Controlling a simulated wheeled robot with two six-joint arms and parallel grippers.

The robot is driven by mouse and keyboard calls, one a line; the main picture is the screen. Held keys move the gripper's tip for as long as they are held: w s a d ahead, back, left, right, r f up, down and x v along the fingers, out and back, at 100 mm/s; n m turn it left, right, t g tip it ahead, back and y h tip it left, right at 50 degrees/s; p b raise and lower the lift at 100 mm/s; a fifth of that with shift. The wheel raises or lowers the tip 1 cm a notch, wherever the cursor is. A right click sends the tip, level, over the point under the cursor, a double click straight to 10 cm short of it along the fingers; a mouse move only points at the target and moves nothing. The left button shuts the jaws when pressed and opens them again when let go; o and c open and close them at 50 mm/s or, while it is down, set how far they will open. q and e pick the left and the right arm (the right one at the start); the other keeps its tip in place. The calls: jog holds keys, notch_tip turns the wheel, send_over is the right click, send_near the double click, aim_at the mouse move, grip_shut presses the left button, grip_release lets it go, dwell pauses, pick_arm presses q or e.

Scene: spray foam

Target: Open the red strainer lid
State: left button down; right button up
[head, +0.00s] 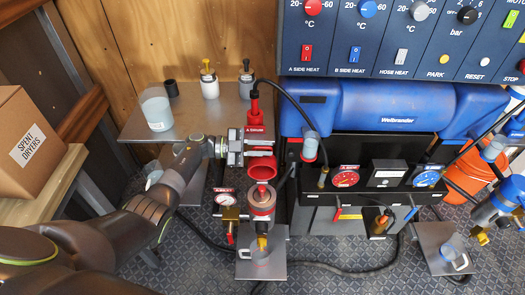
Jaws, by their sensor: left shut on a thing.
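My left gripper (262,142) comes in from the left and is shut at the red strainer assembly. A red block with a white label (256,129) shows just above its fingers. A red cup-shaped part (261,168) shows just below them. I take the gripped part to be the red strainer lid; the fingers cover most of the grip. The red and silver strainer body (262,200) stands upright below, with a brass outlet at its foot. I cannot tell whether the lid has turned or come off. My right gripper is not in view.
A metal shelf (190,118) behind holds a translucent cup (157,108) and small bottles. A grey tray (262,268) with a clear cup lies below the strainer. The blue and black machine (395,110) stands close on the right, with a black hose (300,108) near the gripper.

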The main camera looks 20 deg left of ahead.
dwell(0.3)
pick_arm(q)
jog(key=c, duration=1.5)
grip_release()
jog(key=shift+f, duration=0.1)
jog(key=shift+a, duration=0.1)
jog(key=b+v, duration=0.3)
jog(key=v, duration=1.4)
jog(key=shift+s+a+b, duration=0.1)
jog(key=shift+a+b, duration=0.05)
jog(key=shift+b, duration=0.25)
